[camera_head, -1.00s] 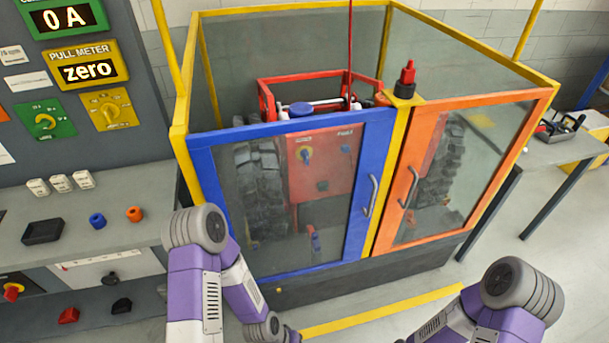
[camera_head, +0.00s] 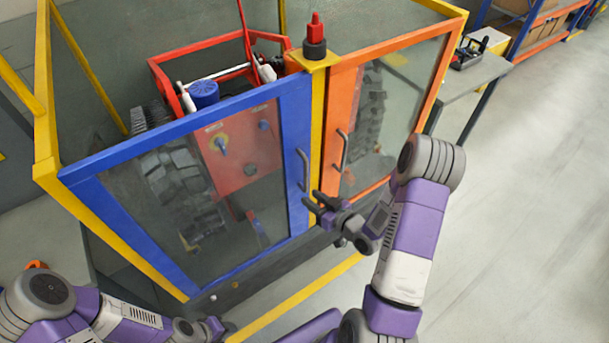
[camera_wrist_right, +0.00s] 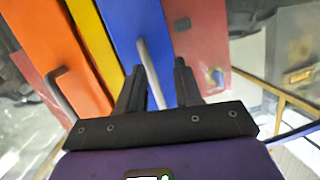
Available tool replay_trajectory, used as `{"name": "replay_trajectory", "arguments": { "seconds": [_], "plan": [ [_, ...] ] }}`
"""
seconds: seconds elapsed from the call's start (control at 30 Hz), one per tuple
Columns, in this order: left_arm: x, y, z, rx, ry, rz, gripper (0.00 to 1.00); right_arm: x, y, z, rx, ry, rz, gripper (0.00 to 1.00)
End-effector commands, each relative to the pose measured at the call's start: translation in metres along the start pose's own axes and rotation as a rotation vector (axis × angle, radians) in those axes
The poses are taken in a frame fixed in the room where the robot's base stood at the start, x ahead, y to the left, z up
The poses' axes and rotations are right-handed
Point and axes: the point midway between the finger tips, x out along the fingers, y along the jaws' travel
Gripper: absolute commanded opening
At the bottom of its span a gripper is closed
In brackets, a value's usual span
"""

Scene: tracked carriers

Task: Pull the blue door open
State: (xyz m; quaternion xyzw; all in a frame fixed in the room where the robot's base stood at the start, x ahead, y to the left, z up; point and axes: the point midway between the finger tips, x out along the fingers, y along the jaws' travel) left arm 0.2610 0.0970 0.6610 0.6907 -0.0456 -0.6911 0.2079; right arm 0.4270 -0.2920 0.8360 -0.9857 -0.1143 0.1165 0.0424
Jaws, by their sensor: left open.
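The blue door (camera_head: 298,137) has a blue frame around a clear pane and sits shut against the yellow post. Its grey bar handle (camera_head: 303,170) is on its right side. My right gripper (camera_head: 312,201) is open, just below and in front of that handle. In the right wrist view, the blue door's handle (camera_wrist_right: 150,72) appears between the two spread fingers (camera_wrist_right: 158,82); I cannot tell whether they touch it. My left gripper (camera_head: 214,328) is open and low, near the bottom left of the door, partly hard to make out.
The orange door (camera_head: 334,130) with its own handle (camera_head: 341,150) stands right beside the blue one. A red-and-black beacon (camera_head: 315,38) tops the post. A grey table (camera_head: 468,82) stands at the right. A yellow line (camera_head: 295,300) marks the floor; the floor at right is free.

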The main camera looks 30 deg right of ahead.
Motion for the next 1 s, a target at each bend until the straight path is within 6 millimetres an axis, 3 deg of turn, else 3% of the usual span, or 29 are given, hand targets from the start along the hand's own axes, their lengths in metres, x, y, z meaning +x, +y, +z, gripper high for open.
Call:
{"name": "replay_trajectory", "arguments": {
  "seconds": [0.1, 0.27, 0.7, 1.0],
  "plan": [
    [0.002, -0.001, 0.0, 0.0, 0.001, 0.0, 0.43, -0.021, 0.014, -0.033, -0.077, 0.145, -0.021, 0.34],
    [0.003, -0.001, 0.0, 0.0, 0.001, 0.0, 0.43, -0.027, 0.016, -0.05, -0.117, 0.22, -0.044, 0.34],
    [0.006, -0.002, -0.001, 0.0, 0.001, 0.0, 0.43, 0.033, 0.012, -0.064, -0.118, 0.222, -0.047, 0.34],
    [0.006, -0.002, -0.001, 0.0, 0.001, 0.0, 0.43, 0.042, 0.011, -0.065, -0.116, 0.219, -0.044, 0.34]
  ]
}}
